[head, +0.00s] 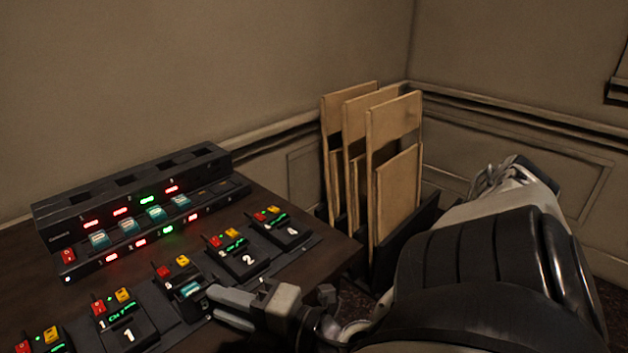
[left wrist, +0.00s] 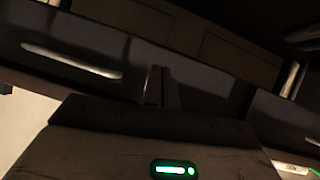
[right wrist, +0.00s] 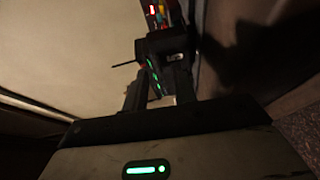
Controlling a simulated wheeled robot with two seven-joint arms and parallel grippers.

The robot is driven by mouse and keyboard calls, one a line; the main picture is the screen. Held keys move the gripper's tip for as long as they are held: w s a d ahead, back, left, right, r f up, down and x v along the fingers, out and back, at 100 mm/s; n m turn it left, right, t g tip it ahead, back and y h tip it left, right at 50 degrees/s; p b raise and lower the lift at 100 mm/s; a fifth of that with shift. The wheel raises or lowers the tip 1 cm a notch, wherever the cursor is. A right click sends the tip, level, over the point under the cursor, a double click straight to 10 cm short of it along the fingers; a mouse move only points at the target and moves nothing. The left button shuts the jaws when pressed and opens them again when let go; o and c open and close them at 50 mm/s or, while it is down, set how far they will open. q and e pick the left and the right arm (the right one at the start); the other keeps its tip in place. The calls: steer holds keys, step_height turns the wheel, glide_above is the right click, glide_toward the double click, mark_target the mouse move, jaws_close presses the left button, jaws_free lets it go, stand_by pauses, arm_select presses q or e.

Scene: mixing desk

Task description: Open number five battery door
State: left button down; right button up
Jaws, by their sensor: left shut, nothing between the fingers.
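Battery units stand in a row on the dark desk. Their front doors read 1 (head: 128,335), 2 (head: 248,261) and 4 (head: 292,230). The unit between 1 and 2 shows a teal piece (head: 190,290) in its front; I can read no number on it. Another unit (head: 40,342) is cut off at the lower left, its number out of view. I see no 5. My right gripper (head: 212,302) has its fingertips close beside the teal piece; its fingers (right wrist: 158,90) stand apart. My left gripper (left wrist: 160,88) is shut and empty, seen only in its wrist view.
A charging rack (head: 140,205) with teal batteries and red and green lights stands at the desk's back left. Wooden boards (head: 388,130) stand in a dark rack beyond the desk's right edge. Dark drawers with pale handles (left wrist: 72,60) fill the left wrist view.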

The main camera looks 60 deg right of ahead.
arm_select(q)
steer(key=r+p, duration=0.1)
steer(key=p, duration=0.2)
steer(key=shift+w+a+r, duration=0.1)
steer(key=shift+a+r, duration=0.1)
arm_select(e)
steer(key=s+d, duration=0.2)
steer(key=s, duration=1.2)
steer(key=shift+r, duration=0.35)
steer(key=shift+d, duration=0.1)
